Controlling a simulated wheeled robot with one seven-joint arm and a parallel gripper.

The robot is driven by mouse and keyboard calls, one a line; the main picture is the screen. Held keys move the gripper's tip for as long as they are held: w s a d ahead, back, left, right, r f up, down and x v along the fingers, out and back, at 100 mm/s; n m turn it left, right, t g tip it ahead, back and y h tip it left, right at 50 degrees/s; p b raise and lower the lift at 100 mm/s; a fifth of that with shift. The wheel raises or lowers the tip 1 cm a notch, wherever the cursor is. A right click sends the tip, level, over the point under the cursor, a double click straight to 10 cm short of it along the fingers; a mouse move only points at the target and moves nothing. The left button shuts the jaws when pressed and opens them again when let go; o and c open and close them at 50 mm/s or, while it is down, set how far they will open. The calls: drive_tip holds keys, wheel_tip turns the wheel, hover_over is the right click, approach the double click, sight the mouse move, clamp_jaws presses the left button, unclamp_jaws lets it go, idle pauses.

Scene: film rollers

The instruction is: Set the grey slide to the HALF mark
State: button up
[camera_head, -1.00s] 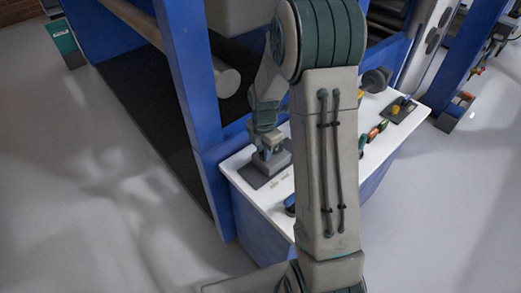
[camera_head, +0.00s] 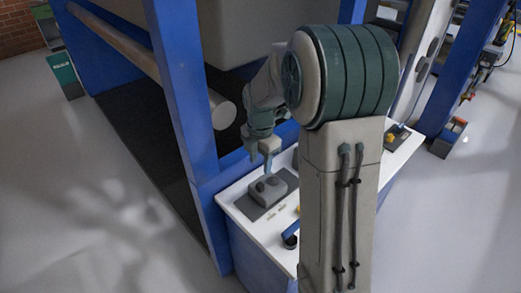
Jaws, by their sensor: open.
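A grey block-shaped unit (camera_head: 273,189) with dark round parts on top sits on a dark plate (camera_head: 254,209) at the left end of the white bench. I cannot tell which part of it is the grey slide, and no HALF mark is readable. Small pale labels (camera_head: 276,213) lie on the bench in front of the plate. My gripper (camera_head: 268,166) is open and points down just above the back of the grey unit. Whether its fingertips touch the unit is too small to tell.
The white bench (camera_head: 236,208) runs to the right, partly hidden by my arm. A blue-handled item (camera_head: 291,238) lies near its front. A blue post (camera_head: 185,95) and a pale roller (camera_head: 150,50) stand left of the bench. Open grey floor (camera_head: 90,200) lies at the left.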

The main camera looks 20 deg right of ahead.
drive_tip(key=shift+r, duration=2.4)
